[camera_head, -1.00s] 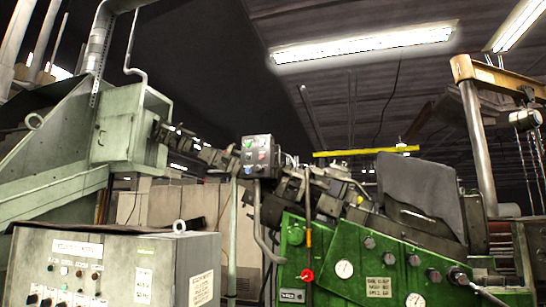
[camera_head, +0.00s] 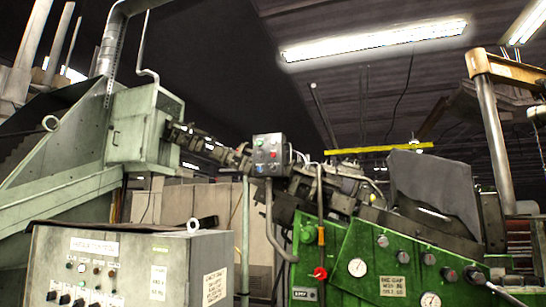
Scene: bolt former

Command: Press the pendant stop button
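A small grey control box (camera_head: 269,154), which looks like the pendant, is mounted on a post near the middle of the head view. Its front faces me and carries several small coloured buttons. A red button (camera_head: 273,155) shows on it, but the labels are too small to read, so I cannot tell for sure which one is the stop. My gripper and arm are not in view.
A grey control cabinet (camera_head: 207,262) with knobs and lamps stands at the lower left. A green machine (camera_head: 345,262) with gauges and a red knob (camera_head: 319,273) fills the lower right. A pale green hopper frame (camera_head: 130,135) stands at the left.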

